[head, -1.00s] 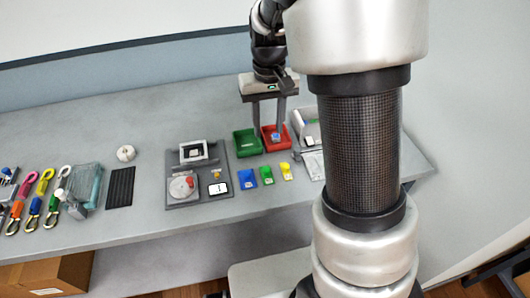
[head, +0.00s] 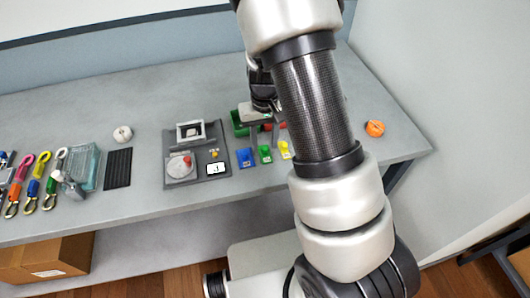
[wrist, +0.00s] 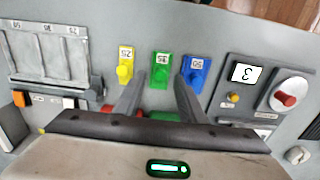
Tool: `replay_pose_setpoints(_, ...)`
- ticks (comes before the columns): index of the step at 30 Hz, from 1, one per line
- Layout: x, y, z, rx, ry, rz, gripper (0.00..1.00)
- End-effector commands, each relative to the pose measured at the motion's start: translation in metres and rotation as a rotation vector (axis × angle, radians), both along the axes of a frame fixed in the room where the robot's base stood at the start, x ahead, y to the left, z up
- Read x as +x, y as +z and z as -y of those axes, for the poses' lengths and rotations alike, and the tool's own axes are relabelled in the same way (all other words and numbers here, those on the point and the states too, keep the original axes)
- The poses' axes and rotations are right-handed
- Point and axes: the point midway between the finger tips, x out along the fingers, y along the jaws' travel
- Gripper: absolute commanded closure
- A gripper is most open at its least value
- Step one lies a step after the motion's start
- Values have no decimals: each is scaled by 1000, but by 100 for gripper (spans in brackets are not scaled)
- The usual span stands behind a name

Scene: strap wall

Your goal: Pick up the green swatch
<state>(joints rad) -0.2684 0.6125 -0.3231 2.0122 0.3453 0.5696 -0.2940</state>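The green swatch (head: 265,154) lies on the table between the blue swatch (head: 246,157) and the yellow swatch (head: 284,150). In the wrist view the green swatch (wrist: 160,68) shows between and beyond the fingertips of my gripper (wrist: 160,80). The fingers are apart with nothing between them, and the swatch looks untouched. The yellow swatch (wrist: 125,65) and blue swatch (wrist: 195,75) flank it. In the head view my gripper (head: 264,116) is over the bins behind the swatches, its fingers partly hidden by my arm.
A green bin (head: 240,122) stands behind the swatches; the red bin is mostly hidden. A grey panel (head: 210,168) with a display and red knob lies left. An orange object (head: 375,128) sits at the right. Coloured hooks and straps (head: 40,180) lie far left.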

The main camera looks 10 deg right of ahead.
Motion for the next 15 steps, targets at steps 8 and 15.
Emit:
replay_pose_setpoints(8,0,-23,0,0,0,2,63)
replay_pose_setpoints(15,0,-23,0,0,0,2,75)
